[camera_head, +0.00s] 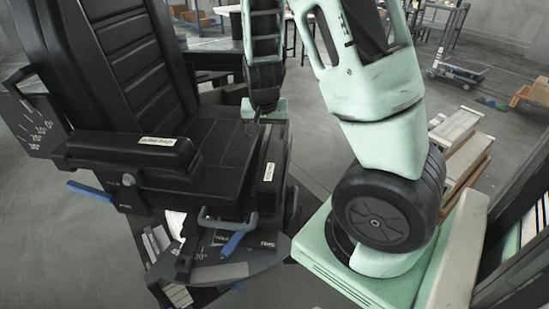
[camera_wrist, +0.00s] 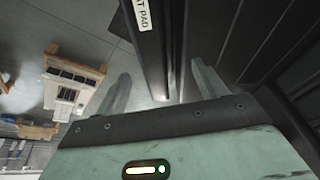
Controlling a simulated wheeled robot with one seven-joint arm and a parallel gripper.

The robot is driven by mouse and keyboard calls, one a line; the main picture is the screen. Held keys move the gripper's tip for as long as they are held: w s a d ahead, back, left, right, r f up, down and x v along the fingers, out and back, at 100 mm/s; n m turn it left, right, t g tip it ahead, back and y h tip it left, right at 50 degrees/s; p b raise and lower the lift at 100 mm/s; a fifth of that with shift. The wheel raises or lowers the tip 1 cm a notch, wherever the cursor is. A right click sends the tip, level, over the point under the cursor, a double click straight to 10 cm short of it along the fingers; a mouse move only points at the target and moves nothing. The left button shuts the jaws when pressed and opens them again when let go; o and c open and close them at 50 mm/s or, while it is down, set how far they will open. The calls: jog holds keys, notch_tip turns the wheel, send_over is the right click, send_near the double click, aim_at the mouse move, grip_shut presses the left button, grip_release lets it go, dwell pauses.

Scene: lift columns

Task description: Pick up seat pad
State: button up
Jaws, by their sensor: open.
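The seat pad (camera_head: 262,190) is a black slab with a white label at the right side of the black chair's seat in the head view. In the wrist view the seat pad (camera_wrist: 150,50) shows as a dark upright edge with a label, partly cut off, ending in "T PAD". My gripper (camera_head: 262,118) is at the rear right of the seat, above the pad's far end. In the wrist view my gripper (camera_wrist: 163,88) is open, with one finger on each side of the pad's edge. Whether the fingers touch the pad cannot be told.
The chair's tall backrest (camera_head: 125,60) rises at the left. A black armrest (camera_head: 130,152) with a label crosses in front of the seat. A grey handle (camera_head: 228,220) sits below the front edge. Wooden boxes (camera_head: 465,150) stand right of my arm. A low cart (camera_head: 458,73) is farther back.

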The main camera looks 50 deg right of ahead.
aim_at(275, 150)
jog(key=shift+m+h, duration=0.4)
jog(key=shift+m, duration=0.2)
jog(key=x, duration=0.4)
jog(key=d+b+x, duration=0.1)
jog(key=x, duration=0.3)
jog(key=d+x, duration=0.1)
jog(key=x, duration=0.4)
jog(key=shift+s+d+r, duration=0.1)
jog(key=shift+d+r, duration=0.2)
jog(key=shift+x, duration=2.9)
jog(key=shift+d+r, duration=0.1)
jog(key=shift+r, duration=0.05)
jog(key=c, duration=0.8)
